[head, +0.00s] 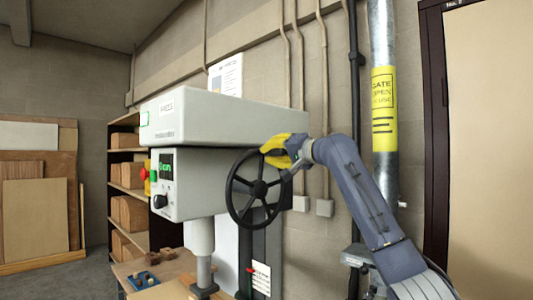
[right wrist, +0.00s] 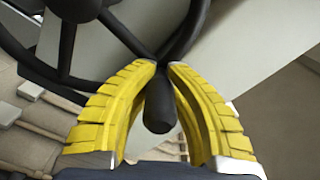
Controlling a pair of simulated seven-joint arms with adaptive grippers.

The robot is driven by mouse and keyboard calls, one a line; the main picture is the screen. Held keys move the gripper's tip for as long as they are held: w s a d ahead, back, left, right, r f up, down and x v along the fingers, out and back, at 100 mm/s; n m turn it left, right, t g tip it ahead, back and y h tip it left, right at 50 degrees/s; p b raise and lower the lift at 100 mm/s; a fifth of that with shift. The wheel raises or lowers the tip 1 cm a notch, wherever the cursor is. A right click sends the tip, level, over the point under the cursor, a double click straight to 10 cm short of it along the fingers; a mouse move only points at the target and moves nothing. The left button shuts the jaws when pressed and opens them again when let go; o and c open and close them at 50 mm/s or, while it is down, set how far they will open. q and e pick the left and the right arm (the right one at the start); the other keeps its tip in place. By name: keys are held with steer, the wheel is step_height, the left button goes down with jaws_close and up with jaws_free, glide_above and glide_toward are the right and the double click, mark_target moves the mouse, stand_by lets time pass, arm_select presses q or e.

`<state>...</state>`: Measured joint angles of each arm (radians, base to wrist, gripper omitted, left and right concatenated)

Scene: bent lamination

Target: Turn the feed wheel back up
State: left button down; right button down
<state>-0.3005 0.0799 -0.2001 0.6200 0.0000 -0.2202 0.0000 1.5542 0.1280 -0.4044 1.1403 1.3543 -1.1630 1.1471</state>
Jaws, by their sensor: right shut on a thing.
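The feed wheel (head: 260,188) is a black spoked handwheel on the right side of the grey-white drilling machine (head: 215,115). My right gripper (head: 268,150) has yellow fingers and is at the top right of the wheel's rim. In the right wrist view the fingertips (right wrist: 164,67) close around the black wheel handle (right wrist: 159,108), beside the rim and spokes. The handle's rounded end sticks out between the fingers towards the camera. The machine's spindle column (head: 203,265) hangs below its head. My left gripper is in neither view.
A control box (head: 165,195) with a green display and a knob is on the machine's front. Below it is a bench with wood pieces and a blue item (head: 144,279). Wall pipes and a silver duct (head: 383,50) stand behind my right arm. A wooden shelf (head: 127,175) is behind left.

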steer(key=shift+d+r, duration=0.25)
steer(key=c, duration=1.5)
jaws_free()
steer(key=shift+w+f, duration=0.1)
steer(key=o, duration=0.3)
steer(key=shift+f, duration=0.1)
steer(key=shift+o, duration=0.2)
steer(key=v, duration=1.2)
steer(key=shift+a, duration=0.1)
